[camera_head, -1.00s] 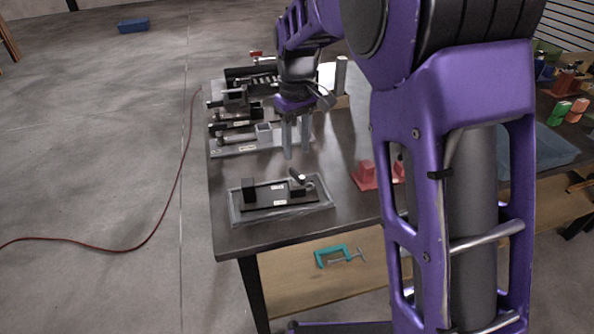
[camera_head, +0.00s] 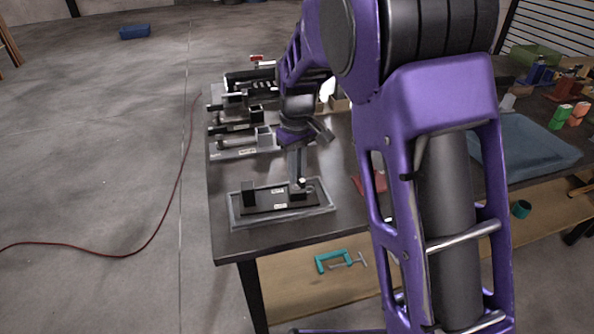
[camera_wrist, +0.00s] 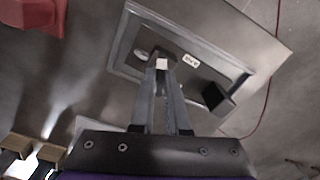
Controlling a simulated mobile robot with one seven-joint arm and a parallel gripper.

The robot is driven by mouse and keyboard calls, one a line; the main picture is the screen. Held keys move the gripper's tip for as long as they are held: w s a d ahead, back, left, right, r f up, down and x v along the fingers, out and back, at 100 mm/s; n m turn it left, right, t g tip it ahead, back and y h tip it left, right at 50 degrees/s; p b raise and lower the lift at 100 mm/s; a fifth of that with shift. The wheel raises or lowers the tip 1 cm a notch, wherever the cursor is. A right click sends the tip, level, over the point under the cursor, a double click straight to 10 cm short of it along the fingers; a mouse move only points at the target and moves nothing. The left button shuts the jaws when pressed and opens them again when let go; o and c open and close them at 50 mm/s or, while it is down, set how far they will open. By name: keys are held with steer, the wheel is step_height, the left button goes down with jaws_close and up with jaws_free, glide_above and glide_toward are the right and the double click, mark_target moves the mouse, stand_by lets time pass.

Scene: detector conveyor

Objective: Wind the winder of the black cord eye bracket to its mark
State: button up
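The black cord eye bracket (camera_head: 265,207) lies in a shallow grey tray (camera_head: 237,223) at the table's near left corner. It has a black block (camera_head: 248,192) at its left end and white labels. The fingers hide much of the winder, and I cannot make out the mark.
Other fixtures (camera_head: 240,145) stand behind the tray along the table's left side. A red block (camera_head: 372,184) sits to the right, partly behind my arm. A teal clamp (camera_head: 340,261) lies on the shelf below. A blue-grey bin (camera_head: 525,145) is farther right.

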steer(key=shift+m, duration=0.3)
jaws_close()
steer(key=m+p, duration=0.2)
steer(key=shift+r+m, duration=0.15)
steer(key=shift+m, duration=0.25)
steer(key=m+p, duration=0.1)
steer(key=m, duration=0.2)
steer(key=shift+m+p, duration=0.3)
steer(key=shift+p, duration=0.05)
steer(key=m+p, duration=0.1)
steer(key=m, duration=0.3)
steer(key=shift+p, duration=0.4)
steer(key=shift+m+p, duration=0.5)
steer(key=shift+m, duration=0.9)
steer(key=o, duration=0.7)
jaws_free()
